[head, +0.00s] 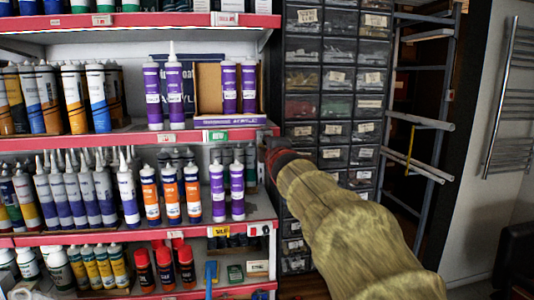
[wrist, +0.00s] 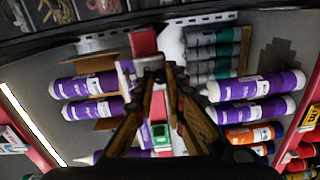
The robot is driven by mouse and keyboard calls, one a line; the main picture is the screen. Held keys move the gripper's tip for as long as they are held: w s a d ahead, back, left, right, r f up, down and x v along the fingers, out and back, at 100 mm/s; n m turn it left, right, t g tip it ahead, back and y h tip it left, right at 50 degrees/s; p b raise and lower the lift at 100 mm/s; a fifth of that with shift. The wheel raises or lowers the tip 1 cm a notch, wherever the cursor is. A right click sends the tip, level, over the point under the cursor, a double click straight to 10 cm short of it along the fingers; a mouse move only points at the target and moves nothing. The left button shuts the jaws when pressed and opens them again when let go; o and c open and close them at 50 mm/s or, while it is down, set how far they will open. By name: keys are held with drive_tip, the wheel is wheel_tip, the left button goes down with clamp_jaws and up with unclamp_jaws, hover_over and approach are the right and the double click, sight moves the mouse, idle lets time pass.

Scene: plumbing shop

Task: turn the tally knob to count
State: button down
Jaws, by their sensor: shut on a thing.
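My gripper (head: 268,147) is at the right end of the middle shelf's red front edge (head: 155,137), at the end of my tan-covered arm. In the wrist view, my gripper's (wrist: 157,77) fingers come close together on a small thing in front of that edge. The tally knob cannot be made out clearly; the fingertips cover the spot where they grip. A green label (head: 218,135) sits on the shelf edge just left of my gripper; it also shows between the fingers in the wrist view (wrist: 160,131).
Purple cartridges (head: 152,95) stand on the shelf above, beside an open cardboard box (head: 208,90). More purple cartridges (head: 237,190) and orange ones (head: 172,193) stand below. A dark drawer cabinet (head: 334,105) is close on the right, with a metal rack (head: 420,130) beyond it.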

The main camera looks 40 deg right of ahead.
drive_tip(key=shift+f+n+b, duration=0.2)
drive_tip(key=shift+n+b, duration=0.35)
drive_tip(key=shift+n, duration=0.75)
drive_tip(key=c, duration=1.8)
unclamp_jaws()
drive_tip(key=shift+r, duration=0.1)
drive_tip(key=v, duration=1.2)
drive_tip(key=shift+a, duration=0.1)
